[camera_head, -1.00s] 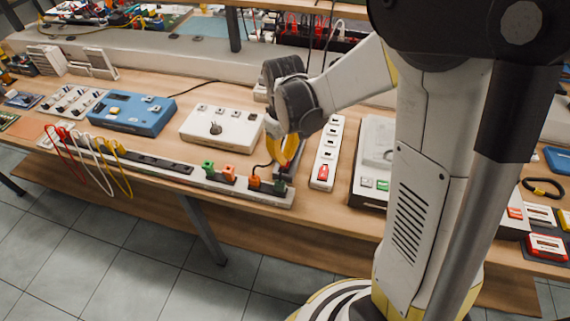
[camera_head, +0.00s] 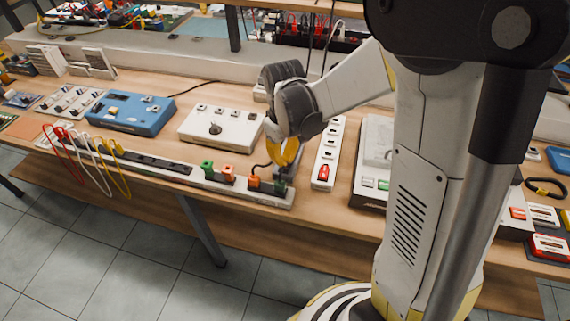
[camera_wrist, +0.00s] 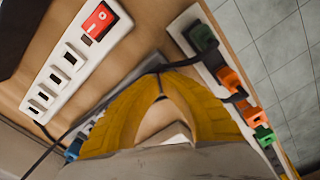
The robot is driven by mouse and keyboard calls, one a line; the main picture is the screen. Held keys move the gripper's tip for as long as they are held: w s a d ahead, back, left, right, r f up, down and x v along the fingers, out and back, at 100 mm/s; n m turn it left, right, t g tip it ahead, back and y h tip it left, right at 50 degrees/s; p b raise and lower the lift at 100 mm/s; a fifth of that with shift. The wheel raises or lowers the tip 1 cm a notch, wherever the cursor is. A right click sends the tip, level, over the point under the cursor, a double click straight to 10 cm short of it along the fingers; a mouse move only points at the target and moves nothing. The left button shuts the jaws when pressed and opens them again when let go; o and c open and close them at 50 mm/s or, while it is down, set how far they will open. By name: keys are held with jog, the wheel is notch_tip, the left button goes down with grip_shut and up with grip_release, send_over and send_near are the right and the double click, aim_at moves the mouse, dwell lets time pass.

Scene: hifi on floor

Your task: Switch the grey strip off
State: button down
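A long light-grey strip (camera_head: 150,171) with dark sockets lies along the bench's front edge. Green, orange and dark plugs sit in its right part; in the wrist view this strip (camera_wrist: 187,22) runs down the right side. I cannot make out its switch. A shorter pale strip (camera_head: 336,128) with a red switch (camera_head: 323,172) lies to the right of my gripper; in the wrist view it (camera_wrist: 60,75) is at upper left, with the red switch (camera_wrist: 98,20). My gripper (camera_head: 287,165) has yellow fingers with tips together (camera_wrist: 161,98), empty, over the bench near the long strip's right end.
A dark cord (camera_wrist: 195,60) runs from a plug close past my fingertips. A white box with a knob (camera_head: 222,128) and a blue box (camera_head: 131,113) stand to the left. A pale device (camera_head: 371,165) stands to the right.

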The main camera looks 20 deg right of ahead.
jog(key=shift+f+b, duration=0.65)
jog(key=shift+f, duration=0.2)
jog(key=shift+r, duration=0.15)
jog(key=shift+r+p, duration=2.7)
jog(key=shift+r, duration=0.7)
jog(key=shift+r, duration=0.15)
jog(key=s+r+m+t, duration=0.4)
jog(key=s+r+t, duration=0.3)
jog(key=s+r, duration=0.5)
jog(key=shift+s+r+m, duration=0.4)
jog(key=shift+r, duration=0.05)
